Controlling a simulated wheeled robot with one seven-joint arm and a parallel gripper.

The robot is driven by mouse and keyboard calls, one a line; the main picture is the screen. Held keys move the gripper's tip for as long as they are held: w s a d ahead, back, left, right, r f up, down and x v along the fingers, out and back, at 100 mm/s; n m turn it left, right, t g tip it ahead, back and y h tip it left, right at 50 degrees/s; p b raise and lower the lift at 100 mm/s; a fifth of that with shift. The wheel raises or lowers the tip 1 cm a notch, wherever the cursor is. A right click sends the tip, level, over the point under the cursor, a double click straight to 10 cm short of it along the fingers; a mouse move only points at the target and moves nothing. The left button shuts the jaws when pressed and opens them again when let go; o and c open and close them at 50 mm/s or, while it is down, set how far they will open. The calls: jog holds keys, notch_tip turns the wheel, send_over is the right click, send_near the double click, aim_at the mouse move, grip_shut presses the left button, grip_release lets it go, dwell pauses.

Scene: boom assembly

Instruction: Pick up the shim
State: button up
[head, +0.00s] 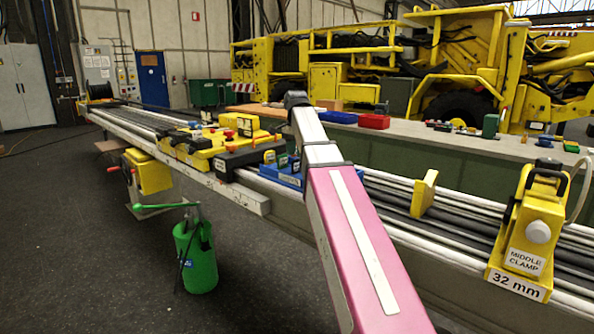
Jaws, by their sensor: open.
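No part is clearly readable as the shim. A blue tray (267,174) with a small label on its front sits on the boom, just left of my arm. Small dark upright pieces with pale labels, one of them a dark piece (282,160), stand in or behind it; they may be shims, but their print is too small to read.
A yellow middle clamp (538,232) marked 32 mm stands on the boom at right, and a yellow block (424,193) stands nearer my arm. A yellow clamp assembly (205,150) lies left of the tray. A green hand pump (196,255) hangs below. A bench (470,147) runs behind.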

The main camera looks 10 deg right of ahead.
aim_at(297, 173)
jog(key=shift+w+d+f, duration=0.1)
jog(key=shift+f, duration=1.4)
jog(key=shift+w+d+f, duration=0.1)
jog(key=shift+f, duration=1.35)
grip_shut()
